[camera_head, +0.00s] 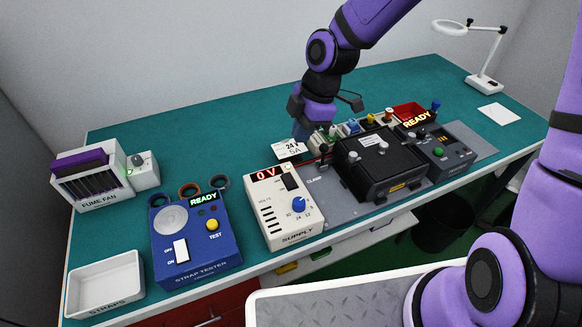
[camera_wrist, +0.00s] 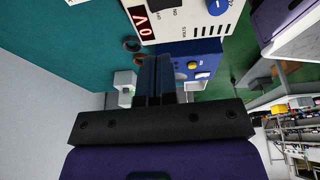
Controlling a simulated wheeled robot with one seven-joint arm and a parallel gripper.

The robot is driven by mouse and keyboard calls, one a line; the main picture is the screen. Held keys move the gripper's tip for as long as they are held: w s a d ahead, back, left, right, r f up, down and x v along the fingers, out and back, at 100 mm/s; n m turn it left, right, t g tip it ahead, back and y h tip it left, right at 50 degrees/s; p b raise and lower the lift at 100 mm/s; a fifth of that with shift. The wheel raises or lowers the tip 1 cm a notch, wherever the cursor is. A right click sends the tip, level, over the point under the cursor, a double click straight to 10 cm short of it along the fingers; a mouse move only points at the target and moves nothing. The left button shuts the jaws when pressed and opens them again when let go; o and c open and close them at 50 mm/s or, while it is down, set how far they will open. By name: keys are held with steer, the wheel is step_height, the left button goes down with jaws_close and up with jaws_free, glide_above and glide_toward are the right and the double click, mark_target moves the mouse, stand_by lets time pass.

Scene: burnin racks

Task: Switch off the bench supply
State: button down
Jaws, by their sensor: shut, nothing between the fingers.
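The bench supply (camera_head: 279,226) is a cream box marked SUPPLY on the bench. Its red display (camera_head: 268,173) reads 0 V. It has a black rocker switch (camera_head: 291,182) at its upper right and a blue volts knob (camera_head: 299,205). In the wrist view the supply (camera_wrist: 190,26) is at the top, with its display (camera_wrist: 144,22) and part of the switch (camera_wrist: 170,3). Which way the rocker is pressed is too small to tell. My gripper (camera_head: 302,134) is above the bench behind the supply, apart from it. Its fingers (camera_wrist: 154,62) are shut and empty.
A blue strap tester (camera_head: 190,240) reading READY stands left of the supply. A black clamp box (camera_head: 380,165) is to its right, with a second READY unit (camera_head: 440,148) beyond. A card (camera_head: 289,149) marked 24 V 5A stands behind the supply.

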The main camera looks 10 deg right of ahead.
mark_target(289, 177)
steer(key=x, duration=1)
steer(key=shift+w+d+f, duration=0.1)
steer(key=shift+d+f, duration=0.2)
steer(key=shift+w+f, duration=0.1)
steer(key=shift+f, duration=0.55)
steer(key=shift+f, duration=0.1)
steer(key=shift+w+f+g, duration=0.1)
steer(key=shift+f+g, duration=0.05)
steer(key=shift+g, duration=0.15)
steer(key=shift+s+d+r, duration=0.2)
steer(key=shift+s+r, duration=0.05)
steer(key=shift+s, duration=0.5)
